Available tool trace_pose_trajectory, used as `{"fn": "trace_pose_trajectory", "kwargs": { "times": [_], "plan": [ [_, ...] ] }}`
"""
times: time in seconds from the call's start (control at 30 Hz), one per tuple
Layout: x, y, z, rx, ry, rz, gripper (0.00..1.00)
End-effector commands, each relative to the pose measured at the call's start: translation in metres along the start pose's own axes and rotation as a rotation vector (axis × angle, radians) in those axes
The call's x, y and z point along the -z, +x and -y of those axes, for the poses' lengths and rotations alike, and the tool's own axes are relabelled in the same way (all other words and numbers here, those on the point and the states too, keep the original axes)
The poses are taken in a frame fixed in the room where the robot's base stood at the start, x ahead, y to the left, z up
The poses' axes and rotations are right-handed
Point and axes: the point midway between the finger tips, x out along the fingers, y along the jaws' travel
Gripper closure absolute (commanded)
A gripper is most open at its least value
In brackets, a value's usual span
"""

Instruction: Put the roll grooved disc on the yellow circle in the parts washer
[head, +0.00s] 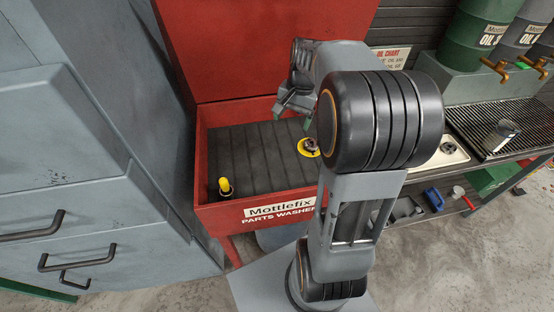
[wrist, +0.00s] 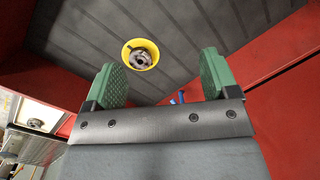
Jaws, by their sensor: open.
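The grooved disc (wrist: 140,59) is a small dark metal roll lying inside the yellow circle (wrist: 154,47) on the ribbed floor of the parts washer (head: 204,150). In the head view the disc (head: 310,145) also sits within the yellow circle (head: 301,150), partly hidden by my arm. My gripper (wrist: 160,86) is open and empty, with its green pads spread wide. It is apart from the disc, which appears beyond the fingertips. In the head view my gripper (head: 292,112) is over the back of the washer, partly hidden by my arm.
A yellow fitting (head: 225,187) stands at the washer's front left corner. The washer's red walls and raised lid (head: 265,50) enclose the basin. A grey cabinet (head: 60,150) stands at left; a bench with a grated tray (head: 505,125) is at right. The basin's middle is clear.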

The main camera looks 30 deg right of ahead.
Motion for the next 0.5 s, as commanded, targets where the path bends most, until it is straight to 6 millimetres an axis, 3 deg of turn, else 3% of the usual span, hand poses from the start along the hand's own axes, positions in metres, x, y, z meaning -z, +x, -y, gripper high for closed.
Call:
{"fn": "trace_pose_trajectory", "kwargs": {
  "times": [0.03, 0.2, 0.33, 0.5],
  "plan": [
    [-0.029, -0.002, 0.007, -0.003, -0.111, -0.043, 0.20],
    [-0.101, 0.006, 0.009, -0.014, -0.451, -0.169, 0.20],
    [-0.137, 0.017, 0.003, -0.018, -0.646, -0.239, 0.20],
    [-0.161, 0.028, -0.005, -0.021, -0.794, -0.293, 0.20]
  ]
}}
